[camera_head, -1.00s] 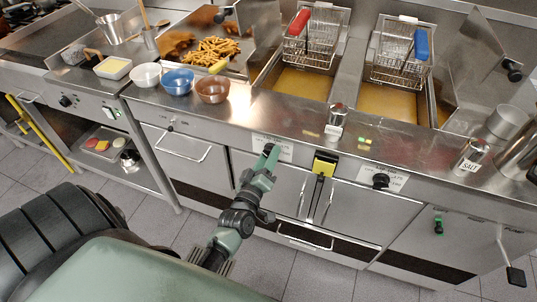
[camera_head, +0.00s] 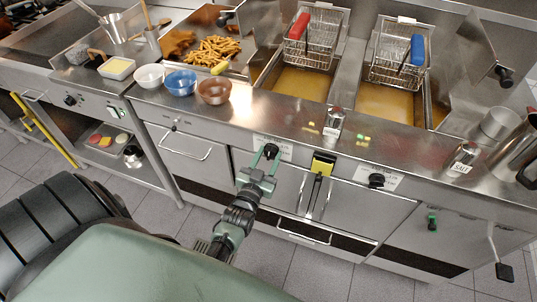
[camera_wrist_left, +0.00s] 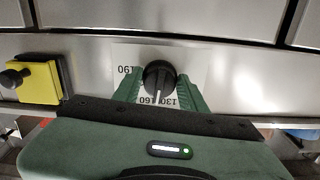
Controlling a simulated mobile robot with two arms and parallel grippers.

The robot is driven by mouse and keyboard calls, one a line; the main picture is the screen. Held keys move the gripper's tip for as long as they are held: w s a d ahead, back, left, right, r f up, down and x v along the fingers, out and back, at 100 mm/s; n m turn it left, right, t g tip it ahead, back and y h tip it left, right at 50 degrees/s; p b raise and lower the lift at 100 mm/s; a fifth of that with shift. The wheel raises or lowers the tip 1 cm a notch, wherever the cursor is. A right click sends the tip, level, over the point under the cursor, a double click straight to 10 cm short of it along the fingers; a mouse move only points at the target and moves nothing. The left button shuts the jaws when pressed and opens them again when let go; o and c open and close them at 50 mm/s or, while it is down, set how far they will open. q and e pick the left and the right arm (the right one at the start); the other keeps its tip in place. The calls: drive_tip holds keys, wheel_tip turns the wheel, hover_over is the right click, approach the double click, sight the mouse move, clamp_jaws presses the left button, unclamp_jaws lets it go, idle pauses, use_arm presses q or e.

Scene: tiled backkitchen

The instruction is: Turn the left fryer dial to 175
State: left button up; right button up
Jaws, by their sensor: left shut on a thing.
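The left fryer dial (camera_head: 271,151) is a round black knob on a white label plate (camera_head: 284,147) on the fryer front. My left gripper (camera_head: 265,158) reaches it from the front, one green finger on each side. In the left wrist view the gripper (camera_wrist_left: 157,90) is shut on the dial (camera_wrist_left: 159,77). The label plate (camera_wrist_left: 196,62) shows upside down there, with 190, 160 and 130 readable. A pale pointer mark runs down from the knob beside the 160. The fingers hide part of the scale. My right gripper is out of view.
A yellow switch box (camera_head: 323,165) sits right of the dial; it also shows in the left wrist view (camera_wrist_left: 38,82). The right fryer dial (camera_head: 376,180) is farther right. Two fryer baskets (camera_head: 315,38) hang above the oil. Cabinet doors and handles lie below.

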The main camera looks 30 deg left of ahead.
use_arm(q)
drive_tip(key=m, duration=0.5)
drive_tip(key=shift+m, duration=0.3)
drive_tip(key=m, duration=0.4)
drive_tip(key=shift+m, duration=0.7)
drive_tip(key=o, duration=1.4)
drive_tip(key=shift+c, duration=0.2)
drive_tip(key=shift+a, duration=0.1)
